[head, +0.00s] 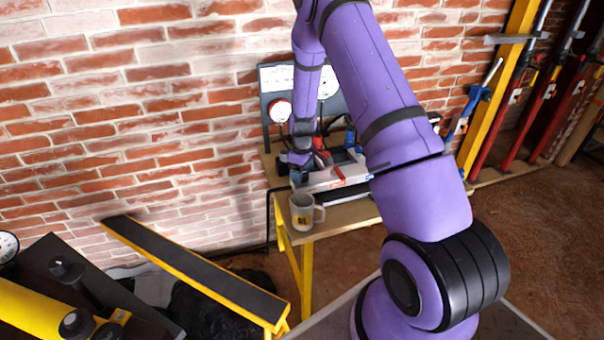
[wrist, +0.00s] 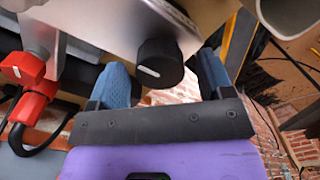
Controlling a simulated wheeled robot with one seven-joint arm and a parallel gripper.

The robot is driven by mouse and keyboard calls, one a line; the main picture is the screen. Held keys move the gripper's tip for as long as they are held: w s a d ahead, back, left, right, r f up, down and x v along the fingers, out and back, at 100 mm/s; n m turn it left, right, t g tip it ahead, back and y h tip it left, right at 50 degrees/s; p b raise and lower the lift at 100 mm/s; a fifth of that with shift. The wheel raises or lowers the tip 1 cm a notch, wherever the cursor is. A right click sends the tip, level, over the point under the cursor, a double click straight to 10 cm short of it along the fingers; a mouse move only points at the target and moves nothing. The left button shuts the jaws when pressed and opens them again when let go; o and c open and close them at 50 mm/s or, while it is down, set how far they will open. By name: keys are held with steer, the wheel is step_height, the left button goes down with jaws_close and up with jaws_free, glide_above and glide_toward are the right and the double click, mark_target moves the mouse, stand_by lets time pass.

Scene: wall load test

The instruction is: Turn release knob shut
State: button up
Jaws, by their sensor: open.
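The release knob (wrist: 160,62) is black and round with a white mark line on its face, and it sits at the edge of a light metal plate (wrist: 105,22) in the wrist view. My gripper (wrist: 163,78) is open, with one blue finger on each side of the knob. I cannot tell whether either finger touches it. In the head view my gripper (head: 299,160) is at the left end of the grey pump body (head: 335,174) on the bench. The knob is hidden there.
A mug (head: 303,212) stands on the wooden bench (head: 350,213) close below my gripper. A gauge panel (head: 268,98) stands behind it against the brick wall. A red fitting with a cable (wrist: 35,103) is left of the knob. A yellow-edged dark beam (head: 195,268) lies at lower left.

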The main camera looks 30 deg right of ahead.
steer(key=shift+f, duration=0.4)
steer(key=shift+c, duration=0.3)
steer(key=c, duration=0.9)
